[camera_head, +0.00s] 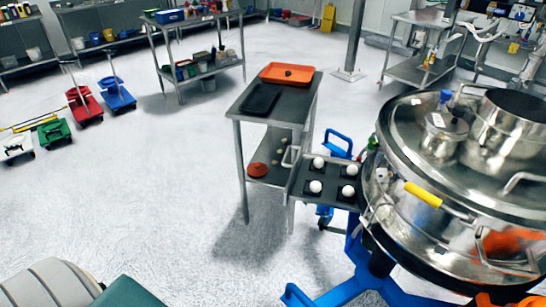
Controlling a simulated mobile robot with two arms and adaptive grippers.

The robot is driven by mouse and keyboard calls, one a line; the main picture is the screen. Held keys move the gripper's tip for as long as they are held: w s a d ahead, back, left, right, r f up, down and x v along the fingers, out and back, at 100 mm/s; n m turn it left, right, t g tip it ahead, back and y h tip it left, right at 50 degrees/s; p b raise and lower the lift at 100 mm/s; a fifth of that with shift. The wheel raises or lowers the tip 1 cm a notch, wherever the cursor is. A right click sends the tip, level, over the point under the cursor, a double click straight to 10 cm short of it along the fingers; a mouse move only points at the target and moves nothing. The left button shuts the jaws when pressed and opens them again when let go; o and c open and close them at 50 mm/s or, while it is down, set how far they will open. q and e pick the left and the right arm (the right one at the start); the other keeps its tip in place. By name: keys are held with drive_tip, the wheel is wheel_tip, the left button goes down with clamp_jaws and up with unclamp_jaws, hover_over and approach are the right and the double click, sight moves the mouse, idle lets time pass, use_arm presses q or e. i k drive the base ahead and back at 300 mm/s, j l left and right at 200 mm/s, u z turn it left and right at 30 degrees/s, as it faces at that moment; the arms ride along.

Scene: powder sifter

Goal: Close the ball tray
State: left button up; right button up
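The ball tray (309,198) is a dark flat metal tray with several white balls (316,186) on it. It lies between the grey metal side table (238,113) and the round steel sifter (384,165), sticking out to the left from the sifter's side. Its right end is close to the sifter body; I cannot tell how it joins. A yellow-gripped handle (423,194) sits on the sifter's side. Neither of my grippers is in view.
The side table holds an orange tray (287,73) and a black tray (260,99). A blue wheeled frame (372,284) stands below the sifter. Red (84,104) and blue (117,95) floor carts stand at the left. Open white floor lies left of the table.

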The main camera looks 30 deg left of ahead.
sight(333, 176)
drive_tip(key=j, duration=0.65)
drive_tip(key=k+j, duration=0.15)
drive_tip(key=j, duration=0.45)
drive_tip(key=j+z, duration=0.1)
drive_tip(key=j, duration=0.55)
drive_tip(key=l+z, duration=0.2)
drive_tip(key=z, duration=0.25)
